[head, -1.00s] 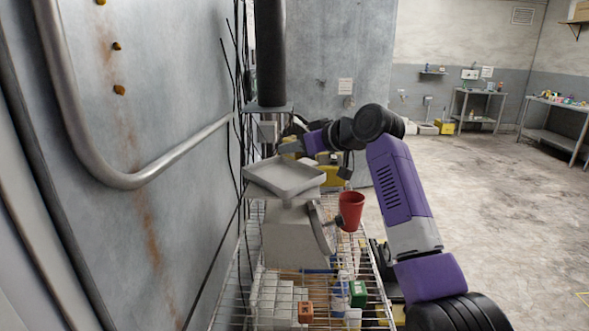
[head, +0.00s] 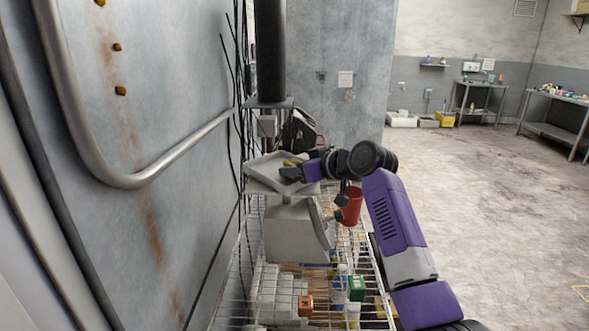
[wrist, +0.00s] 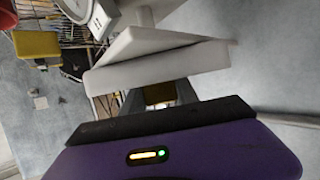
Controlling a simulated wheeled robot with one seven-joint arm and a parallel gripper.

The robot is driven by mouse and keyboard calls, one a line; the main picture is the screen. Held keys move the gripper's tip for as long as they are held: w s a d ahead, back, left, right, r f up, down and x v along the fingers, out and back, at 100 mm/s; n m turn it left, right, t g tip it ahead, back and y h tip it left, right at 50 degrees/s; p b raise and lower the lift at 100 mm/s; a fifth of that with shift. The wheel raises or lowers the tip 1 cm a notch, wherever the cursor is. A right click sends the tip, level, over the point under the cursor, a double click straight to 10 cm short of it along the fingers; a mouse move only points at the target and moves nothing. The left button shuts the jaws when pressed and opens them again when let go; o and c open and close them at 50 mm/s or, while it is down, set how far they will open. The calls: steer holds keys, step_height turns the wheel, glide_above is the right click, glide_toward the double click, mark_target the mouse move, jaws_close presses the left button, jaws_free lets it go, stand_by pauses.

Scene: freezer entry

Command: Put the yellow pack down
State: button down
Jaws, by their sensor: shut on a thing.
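The yellow pack (head: 291,162) shows as a small yellow patch at the tip of my gripper (head: 289,173) in the head view. My gripper is shut on it, and the fingers hide most of it. The pack is over the grey tray of a scale (head: 262,187), near its back edge. I cannot tell whether it touches the tray. In the wrist view the pack (wrist: 160,94) shows dark yellow in shadow between the fingers, beside the pale scale tray (wrist: 150,62).
The scale body (head: 290,235) stands on a wire rack. A red cup (head: 353,205) is just right of it. White boxes (head: 275,290), an orange box (head: 305,305) and a green box (head: 357,288) are in front. A metal wall is close on the left; open floor lies right.

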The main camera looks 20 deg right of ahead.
steer(key=c, duration=0.9)
jaws_free()
steer(key=shift+r, duration=0.1)
steer(key=b+v, duration=0.2)
steer(key=v, duration=1)
steer(key=shift+r, duration=0.1)
